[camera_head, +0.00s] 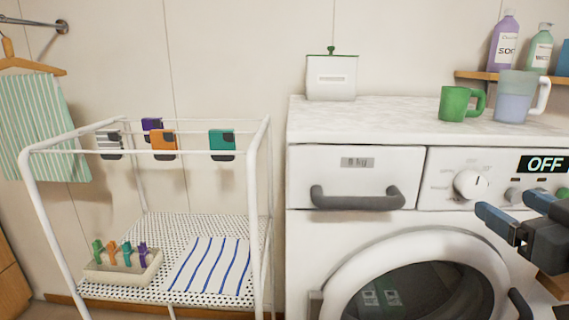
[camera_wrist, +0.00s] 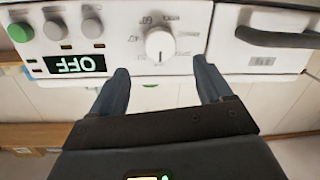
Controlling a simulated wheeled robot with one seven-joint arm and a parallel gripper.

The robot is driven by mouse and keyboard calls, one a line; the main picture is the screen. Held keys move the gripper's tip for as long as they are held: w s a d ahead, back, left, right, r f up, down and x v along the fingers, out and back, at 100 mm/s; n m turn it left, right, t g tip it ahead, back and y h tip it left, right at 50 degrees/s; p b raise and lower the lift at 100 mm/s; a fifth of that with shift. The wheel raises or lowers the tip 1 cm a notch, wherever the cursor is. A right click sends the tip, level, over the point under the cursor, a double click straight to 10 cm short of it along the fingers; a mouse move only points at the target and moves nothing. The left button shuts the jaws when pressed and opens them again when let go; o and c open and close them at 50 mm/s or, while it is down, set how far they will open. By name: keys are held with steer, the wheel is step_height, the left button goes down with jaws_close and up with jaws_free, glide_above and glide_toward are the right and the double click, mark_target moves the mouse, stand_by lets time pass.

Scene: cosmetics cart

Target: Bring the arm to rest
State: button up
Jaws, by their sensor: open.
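My gripper (camera_head: 500,222) is at the right edge of the head view, in front of the washing machine's control panel. Its two blue-grey fingers are apart, with nothing between them. The wrist view shows the gripper (camera_wrist: 161,88) from behind, with the panel upside down beyond the fingertips. The white round dial (camera_wrist: 159,45) lies beyond the gap between the fingers, and the dial (camera_head: 470,184) also shows in the head view. I cannot tell how far the fingertips are from the panel. Most of my arm is out of view.
The washing machine (camera_head: 350,250) has a closed drawer (camera_head: 357,178) and an OFF display (camera_head: 543,164). A white rack cart (camera_head: 257,180) stands left.

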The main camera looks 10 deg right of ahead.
steer(key=s+a+f+m+g, duration=0.1)
steer(key=s+a+f, duration=0.4)
steer(key=f, duration=0.3)
steer(key=s+a+f, duration=0.4)
steer(key=a+f, duration=0.2)
steer(key=f, duration=0.2)
steer(key=s+a+f+y, duration=0.1)
steer(key=s+a, duration=0.2)
steer(key=s, duration=0.4)
steer(key=s+a+f+y, duration=0.1)
steer(key=s+a, duration=0.3)
steer(key=s, duration=0.3)
steer(key=s+a+f+n+g+y, duration=0.1)
steer(key=s+a, duration=0.2)
steer(key=s, duration=0.4)
steer(key=shift+a+y, duration=0.15)
steer(key=shift+y, duration=0.25)
steer(key=shift+f, duration=0.1)
